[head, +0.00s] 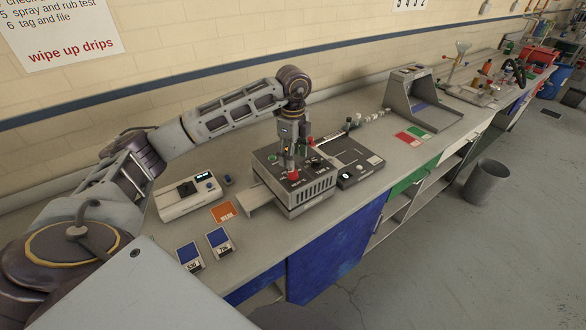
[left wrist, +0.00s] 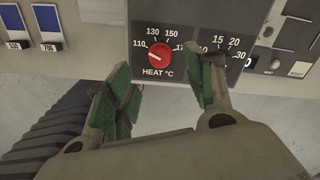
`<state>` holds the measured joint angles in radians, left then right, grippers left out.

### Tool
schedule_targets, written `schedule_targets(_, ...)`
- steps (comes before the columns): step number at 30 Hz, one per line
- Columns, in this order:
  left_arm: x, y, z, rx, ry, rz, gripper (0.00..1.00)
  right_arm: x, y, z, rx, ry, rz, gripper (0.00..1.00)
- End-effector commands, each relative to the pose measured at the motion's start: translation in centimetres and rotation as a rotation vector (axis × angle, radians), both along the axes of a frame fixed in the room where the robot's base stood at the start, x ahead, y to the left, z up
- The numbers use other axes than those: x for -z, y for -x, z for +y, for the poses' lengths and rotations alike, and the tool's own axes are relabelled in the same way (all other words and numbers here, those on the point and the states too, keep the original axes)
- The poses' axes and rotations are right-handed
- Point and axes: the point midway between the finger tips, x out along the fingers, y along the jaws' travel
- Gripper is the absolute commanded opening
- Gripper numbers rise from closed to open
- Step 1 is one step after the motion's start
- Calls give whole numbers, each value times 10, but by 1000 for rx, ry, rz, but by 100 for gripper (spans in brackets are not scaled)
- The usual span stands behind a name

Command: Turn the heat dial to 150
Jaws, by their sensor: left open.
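The stenter dryer's control box (head: 312,188) stands on the bench in the head view, with the red heat dial (head: 293,175) on its near side. In the left wrist view the red dial (left wrist: 159,56) sits on a black plate marked HEAT °C, with 110, 130 and 150 readable around it. Its white pointer line slants up to the left, toward about 110. My left gripper (head: 289,160) points down over the box. In the left wrist view its green-padded fingers (left wrist: 166,82) are open and empty, one at each side of the dial, with no clear contact.
A second dial (left wrist: 222,62) with 15, 20 and 30 is partly hidden by the right finger. A red button (head: 310,141) stands behind the gripper. A white device (head: 187,197), an orange card (head: 223,212) and two blue-and-white cards (head: 219,240) lie left of the box.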

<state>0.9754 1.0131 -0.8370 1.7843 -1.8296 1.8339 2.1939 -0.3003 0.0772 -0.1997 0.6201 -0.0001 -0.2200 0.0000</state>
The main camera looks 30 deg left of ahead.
Motion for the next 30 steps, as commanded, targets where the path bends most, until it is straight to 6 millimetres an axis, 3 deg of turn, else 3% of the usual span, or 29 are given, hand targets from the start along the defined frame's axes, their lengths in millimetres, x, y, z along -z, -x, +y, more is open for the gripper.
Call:
schedule_targets(9, 40, 1, 0, -1, 0, 2, 54, -9, 0, 1, 0, -1, 0, 40)
schedule_targets(15, 57, 0, 0, -2, 0, 1, 54, -12, 0, 0, 0, 0, 0, 40)
schedule_targets(28, 63, 0, 0, -1, 1, -1, 54, -13, 0, -5, -2, 5, 0, 40)
schedule_targets(30, 63, 0, 0, -1, 1, -1, 45, -13, 0, -5, -2, 5, 0, 40)
